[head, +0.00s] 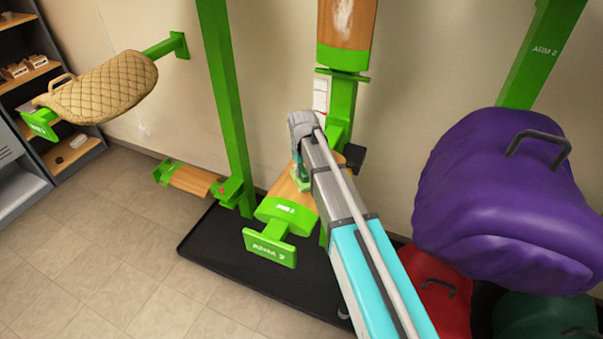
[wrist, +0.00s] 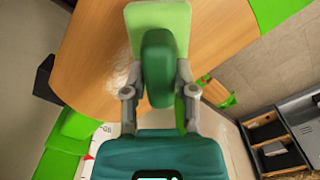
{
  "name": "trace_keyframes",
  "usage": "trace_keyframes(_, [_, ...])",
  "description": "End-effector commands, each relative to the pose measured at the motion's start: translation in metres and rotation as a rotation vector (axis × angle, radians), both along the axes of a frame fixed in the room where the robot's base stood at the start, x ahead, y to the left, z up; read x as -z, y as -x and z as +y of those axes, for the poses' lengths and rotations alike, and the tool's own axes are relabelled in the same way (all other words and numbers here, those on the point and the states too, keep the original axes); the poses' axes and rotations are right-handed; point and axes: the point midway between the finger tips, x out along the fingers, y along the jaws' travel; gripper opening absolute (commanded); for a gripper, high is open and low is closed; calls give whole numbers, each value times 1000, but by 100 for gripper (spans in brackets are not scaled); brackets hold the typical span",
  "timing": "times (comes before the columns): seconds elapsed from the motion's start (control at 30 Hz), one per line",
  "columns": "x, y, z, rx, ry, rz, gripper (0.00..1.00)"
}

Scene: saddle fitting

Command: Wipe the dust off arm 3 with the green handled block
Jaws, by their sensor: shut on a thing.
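My gripper (wrist: 158,92) is shut on the dark green handle (wrist: 158,50) of the block; its light green pad (wrist: 172,18) lies over the wooden top (wrist: 215,30) of a saddle arm. In the wrist view a pale, streaky dust patch (wrist: 121,80) shows on the wood left of the handle. Whether the pad fully touches the wood is hard to tell. In the head view this arm (head: 285,210) has a green end and a label plate (head: 270,248), whose number I cannot read surely. There the block (head: 301,178) is partly hidden by my gripper.
A quilted tan saddle (head: 105,85) sits on an arm at upper left. A purple covered saddle (head: 500,205) bulges close on the right. A green post (head: 226,95) and a lower wooden arm (head: 190,180) stand left. A black tray (head: 215,255) lies below.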

Motion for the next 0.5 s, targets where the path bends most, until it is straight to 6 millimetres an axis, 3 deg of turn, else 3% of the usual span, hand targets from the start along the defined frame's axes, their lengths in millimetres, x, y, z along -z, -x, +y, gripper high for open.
trace_keyframes(0.5, [0, -10, -3, 1, 2, -5, 0])
